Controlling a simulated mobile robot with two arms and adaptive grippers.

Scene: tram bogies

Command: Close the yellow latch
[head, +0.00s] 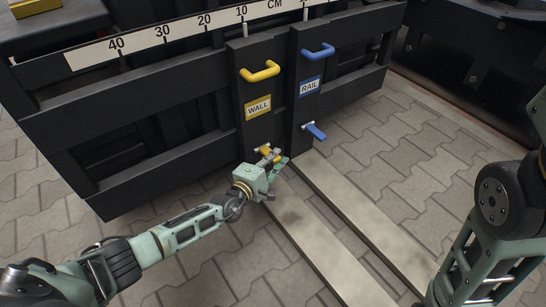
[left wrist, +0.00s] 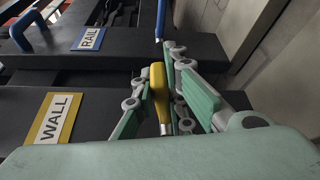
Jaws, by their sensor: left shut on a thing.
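The yellow latch (head: 265,151) sits low on the dark post under the yellow WALL label (head: 258,107), mostly hidden behind my left gripper (head: 272,157) in the head view. In the left wrist view the latch (left wrist: 159,92) is a yellow lever with a metal stem, between the green finger pads of my left gripper (left wrist: 167,105). The left gripper is shut on this lever. My right arm shows at the right edge of the head view, but its gripper is out of the picture.
A yellow handle (head: 260,71) is above the WALL label. The neighbouring post carries a blue handle (head: 318,51), the RAIL label (head: 309,87) and a blue latch (head: 315,131). A centimetre scale (head: 180,27) runs along the top. Two pale strips (head: 335,245) cross the paved floor.

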